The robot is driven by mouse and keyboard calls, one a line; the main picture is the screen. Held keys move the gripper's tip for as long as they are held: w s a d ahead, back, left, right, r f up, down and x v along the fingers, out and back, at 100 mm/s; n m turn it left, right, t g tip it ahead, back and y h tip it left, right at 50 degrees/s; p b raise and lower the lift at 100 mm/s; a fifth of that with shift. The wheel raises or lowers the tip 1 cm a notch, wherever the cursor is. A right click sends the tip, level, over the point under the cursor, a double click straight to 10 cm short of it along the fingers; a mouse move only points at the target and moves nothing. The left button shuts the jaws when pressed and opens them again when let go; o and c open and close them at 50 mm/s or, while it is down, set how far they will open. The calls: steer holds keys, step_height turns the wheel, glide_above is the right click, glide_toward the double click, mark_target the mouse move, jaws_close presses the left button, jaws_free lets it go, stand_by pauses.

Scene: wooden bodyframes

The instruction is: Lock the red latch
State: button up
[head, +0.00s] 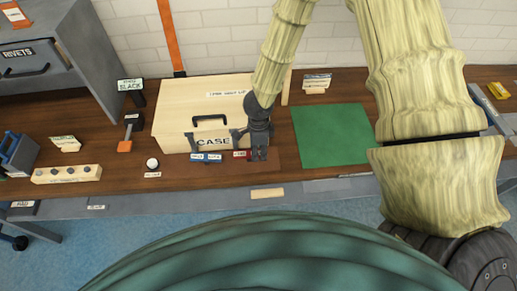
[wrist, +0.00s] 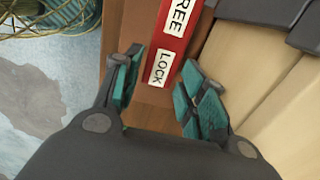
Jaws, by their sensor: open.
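A pale wooden case (head: 174,103) with a black handle and the word CASE stands on the workbench in the head view. A red strip (head: 241,154) sits at its front right, partly hidden by my gripper (head: 258,153). In the wrist view the red strip (wrist: 168,45) carries white labels reading FREE and LOCK. My gripper (wrist: 158,92) is open there, its teal-padded fingers apart on either side of the LOCK end, with nothing held. Dark grey parts (wrist: 240,10) on the pale wood show at the top right. I cannot tell which part of the red latch moves.
A blue labelled strip (head: 206,157) lies at the case's front left. A white knob (head: 152,163), an orange-ended tool (head: 125,146) and a wooden peg block (head: 66,174) are further left. A green mat (head: 331,135) lies right of the case. The bench's front edge is close to my gripper.

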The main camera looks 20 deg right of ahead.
steer(key=shift+f, duration=0.1)
steer(key=shift+c, duration=0.5)
steer(key=c, duration=0.6)
steer(key=shift+c, duration=0.2)
steer(key=shift+f+y+b, duration=0.2)
steer(key=shift+y+b, duration=0.1)
steer(key=shift+b, duration=0.1)
steer(key=shift+d, duration=0.1)
steer(key=shift+d+f+t+y+b, duration=0.15)
steer(key=shift+t+y+b, duration=0.15)
steer(key=shift+y+b, duration=0.35)
